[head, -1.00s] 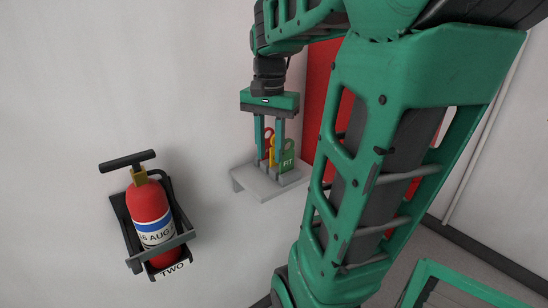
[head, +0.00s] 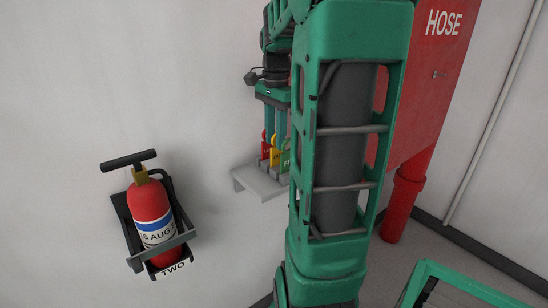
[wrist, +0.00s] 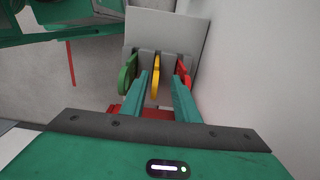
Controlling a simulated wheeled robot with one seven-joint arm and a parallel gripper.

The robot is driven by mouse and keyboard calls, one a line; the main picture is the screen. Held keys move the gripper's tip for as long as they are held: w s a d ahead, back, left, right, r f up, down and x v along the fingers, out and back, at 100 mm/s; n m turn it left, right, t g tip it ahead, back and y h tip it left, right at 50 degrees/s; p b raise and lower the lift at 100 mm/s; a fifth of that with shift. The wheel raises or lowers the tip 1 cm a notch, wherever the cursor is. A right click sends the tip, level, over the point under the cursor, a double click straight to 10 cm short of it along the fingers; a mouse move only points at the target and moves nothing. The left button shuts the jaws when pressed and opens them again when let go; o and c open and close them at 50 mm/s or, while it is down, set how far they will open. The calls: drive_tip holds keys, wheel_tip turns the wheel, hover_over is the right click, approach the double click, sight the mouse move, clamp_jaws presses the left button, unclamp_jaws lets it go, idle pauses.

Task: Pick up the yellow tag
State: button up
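The yellow tag (head: 275,157) stands upright in a grey wall holder (head: 262,183), between a red tag (head: 264,143) and a green tag (head: 285,160). In the wrist view the yellow tag (wrist: 156,78) shows in the gap between my fingers, close to the left one. My gripper (wrist: 165,80) is open, with its fingers pointing at the holder. In the head view my gripper (head: 276,137) is above the tags, partly hidden by my arm. I cannot tell whether a finger touches the yellow tag.
A red fire extinguisher (head: 150,212) hangs in a black wall bracket to the left. A red hose cabinet (head: 425,85) stands at the right, with a red pipe (head: 405,195) below it. The wall between extinguisher and holder is clear.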

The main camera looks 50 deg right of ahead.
sight(275, 154)
drive_tip(key=shift+s+d+f, duration=0.1)
drive_tip(key=shift+s+f, duration=0.1)
drive_tip(key=shift+f, duration=0.95)
drive_tip(key=shift+s+f, duration=0.15)
drive_tip(key=shift+f, duration=1)
clamp_jaws()
drive_tip(key=shift+r, duration=0.1)
